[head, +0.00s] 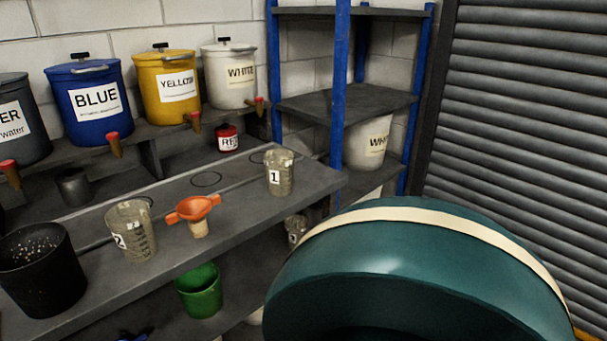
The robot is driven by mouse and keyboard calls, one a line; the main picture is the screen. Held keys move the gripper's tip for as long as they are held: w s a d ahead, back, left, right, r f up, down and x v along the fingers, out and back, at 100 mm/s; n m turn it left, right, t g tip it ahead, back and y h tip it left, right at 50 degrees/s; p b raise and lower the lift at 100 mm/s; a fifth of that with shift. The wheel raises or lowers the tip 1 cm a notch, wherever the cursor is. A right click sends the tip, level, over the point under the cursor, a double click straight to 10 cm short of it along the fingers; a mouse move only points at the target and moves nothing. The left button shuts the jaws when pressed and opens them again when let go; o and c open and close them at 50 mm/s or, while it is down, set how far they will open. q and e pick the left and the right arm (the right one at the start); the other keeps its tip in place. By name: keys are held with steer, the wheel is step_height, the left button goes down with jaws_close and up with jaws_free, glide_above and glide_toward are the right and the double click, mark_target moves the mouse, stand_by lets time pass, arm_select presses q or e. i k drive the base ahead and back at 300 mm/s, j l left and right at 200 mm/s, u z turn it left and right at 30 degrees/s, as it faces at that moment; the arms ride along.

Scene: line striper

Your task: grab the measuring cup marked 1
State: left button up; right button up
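The measuring cup marked 1 (280,172) is a clear, greyish cup with a white label. It stands upright near the right end of the grey bench (240,205) in the head view. A similar cup marked 2 (132,232) stands further left on the same bench. An orange funnel (195,209) is between the two cups, nearer to the cup marked 2. Neither of my grippers shows in the head view.
Blue (88,103), yellow (167,87) and white (230,75) buckets with taps line the shelf behind. A black bucket (42,270) stands at the bench's left. A large teal rounded object (400,255) fills the lower right. A blue-posted rack (340,105) stands behind the bench's right end.

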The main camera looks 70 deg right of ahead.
mark_target(279, 164)
steer(key=z, duration=2)
steer(key=i+l, duration=0.15)
steer(key=l+u, duration=0.05)
steer(key=l, duration=0.05)
